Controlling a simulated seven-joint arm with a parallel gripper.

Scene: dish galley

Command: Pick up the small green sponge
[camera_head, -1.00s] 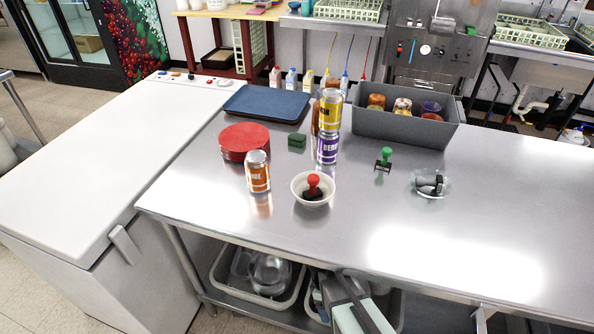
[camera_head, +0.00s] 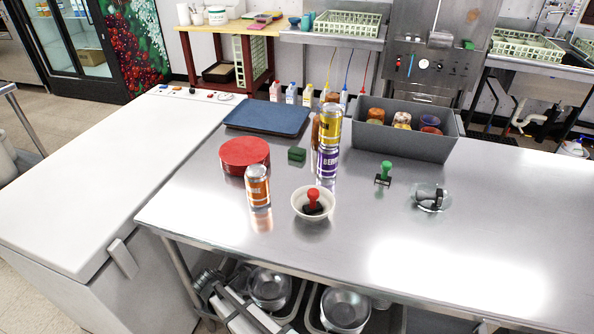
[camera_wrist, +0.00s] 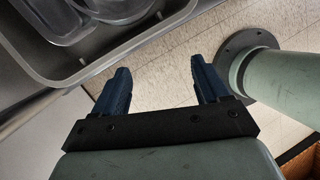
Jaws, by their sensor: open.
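The small green sponge (camera_head: 297,155) is a dark green block lying on the steel table (camera_head: 400,250). It sits to the right of the round red tin (camera_head: 245,154) and left of the stacked cans. My gripper (camera_wrist: 158,82) shows in the wrist view with its two blue fingers apart and nothing between them. It is low, beside a grey tub (camera_wrist: 70,70) and above the tiled floor, far from the sponge. The sponge is not in the wrist view.
A yellow can (camera_head: 330,126) stands on a purple can (camera_head: 327,162) just right of the sponge. An orange can (camera_head: 258,187) and a white bowl (camera_head: 328,207) with a red-handled stamp (camera_head: 313,198) stand nearer. A blue tray (camera_head: 266,119) lies behind. The table's right front is clear.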

